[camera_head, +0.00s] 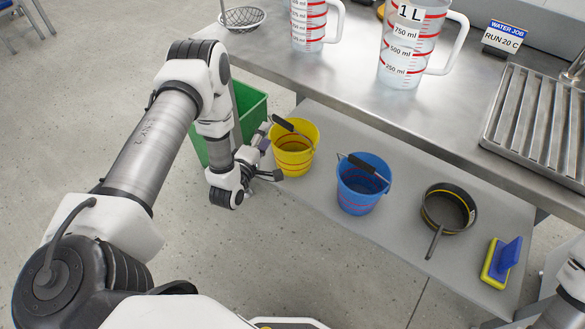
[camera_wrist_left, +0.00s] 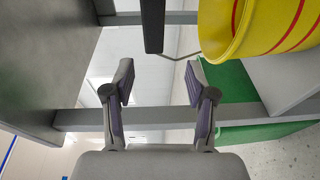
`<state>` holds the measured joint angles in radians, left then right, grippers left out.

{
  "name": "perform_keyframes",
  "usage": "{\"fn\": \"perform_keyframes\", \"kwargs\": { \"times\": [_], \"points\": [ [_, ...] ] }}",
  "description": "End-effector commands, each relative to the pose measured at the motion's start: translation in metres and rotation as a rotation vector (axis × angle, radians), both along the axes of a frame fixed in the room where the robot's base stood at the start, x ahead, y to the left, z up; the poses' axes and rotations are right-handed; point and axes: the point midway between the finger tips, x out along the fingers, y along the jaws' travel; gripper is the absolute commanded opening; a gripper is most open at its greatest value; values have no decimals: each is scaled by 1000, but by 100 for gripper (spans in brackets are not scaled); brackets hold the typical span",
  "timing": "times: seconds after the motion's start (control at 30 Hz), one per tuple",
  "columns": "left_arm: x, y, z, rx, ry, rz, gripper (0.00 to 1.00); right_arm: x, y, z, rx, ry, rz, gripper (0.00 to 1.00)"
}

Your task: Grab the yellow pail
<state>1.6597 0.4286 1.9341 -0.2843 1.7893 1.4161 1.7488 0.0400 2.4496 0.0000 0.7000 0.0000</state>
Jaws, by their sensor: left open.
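The yellow pail (camera_head: 292,158), with red lines and a dark handle grip, stands on the lower shelf under the steel counter. My left gripper (camera_head: 268,153) is open and empty, just left of the pail at shelf level. In the left wrist view the open fingers (camera_wrist_left: 160,82) have nothing between them. There the yellow pail (camera_wrist_left: 262,28) fills the upper right, beyond and right of the fingertips. Its dark handle grip (camera_wrist_left: 152,25) hangs ahead of the gap, apart from the fingers. My right gripper is not in view.
A green bin (camera_head: 250,105) stands behind my left wrist. On the shelf (camera_head: 330,225), a blue pail (camera_head: 362,183), a dark pan (camera_head: 448,208) and a blue and yellow scrubber (camera_head: 500,262) sit to the right. The counter (camera_head: 350,85) with measuring jugs (camera_head: 410,45) overhangs the shelf's back.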

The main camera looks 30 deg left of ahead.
Motion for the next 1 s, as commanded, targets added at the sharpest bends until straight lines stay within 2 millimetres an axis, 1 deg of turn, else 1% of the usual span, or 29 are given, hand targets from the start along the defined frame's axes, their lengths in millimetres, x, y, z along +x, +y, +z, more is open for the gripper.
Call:
{"fn": "perform_keyframes", "kwargs": {
  "times": [0.03,0.17,0.27,0.43,0.53,0.6,0.77,0.8,0.83,0.87,0.9,0.93,0.97,1.0],
  "points": [
    [3,4,-7,-18,-31,6,56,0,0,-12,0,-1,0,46],
    [19,8,0,-35,-59,7,56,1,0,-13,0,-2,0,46],
    [32,9,1,-35,-56,7,56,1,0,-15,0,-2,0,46],
    [61,9,0,-34,-55,6,56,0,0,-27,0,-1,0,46],
    [76,12,1,-33,-53,8,56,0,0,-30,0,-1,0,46],
    [80,13,2,-34,-51,8,56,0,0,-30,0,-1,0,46],
    [80,13,3,-35,-49,8,56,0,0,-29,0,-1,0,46],
    [80,13,2,-35,-49,8,49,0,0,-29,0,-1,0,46],
    [80,13,2,-34,-49,8,39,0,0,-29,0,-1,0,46],
    [80,13,2,-34,-49,8,28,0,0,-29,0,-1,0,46],
    [80,13,2,-34,-49,8,14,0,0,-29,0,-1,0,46],
    [80,13,2,-34,-49,8,3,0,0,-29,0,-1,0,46],
    [80,13,2,-34,-49,8,0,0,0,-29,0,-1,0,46],
    [80,13,2,-34,-49,8,0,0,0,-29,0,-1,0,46]
  ]
}}
